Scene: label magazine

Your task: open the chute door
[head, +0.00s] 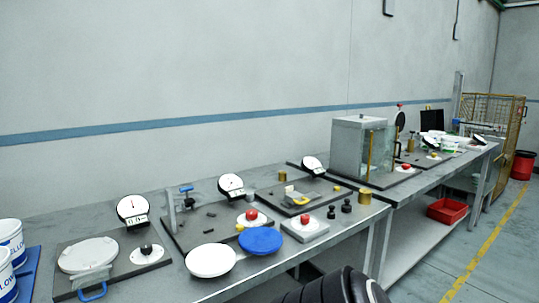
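I cannot pick out a chute door with certainty. A grey box with clear panels (349,150) stands on the bench at centre right, with a yellow upright bar on its front. Its clear side looks closed, but it is too small to be sure. Neither of my grippers is in view. A dark ribbed shape at the bottom edge may be part of my own body.
A long grey bench (215,287) runs from lower left to far right along the wall. It bears dial gauges (133,211), a white disc (210,260) and a blue disc (261,240). A yellow mesh cage (508,112) and red bin (523,165) stand far right. Floor right of the bench is clear.

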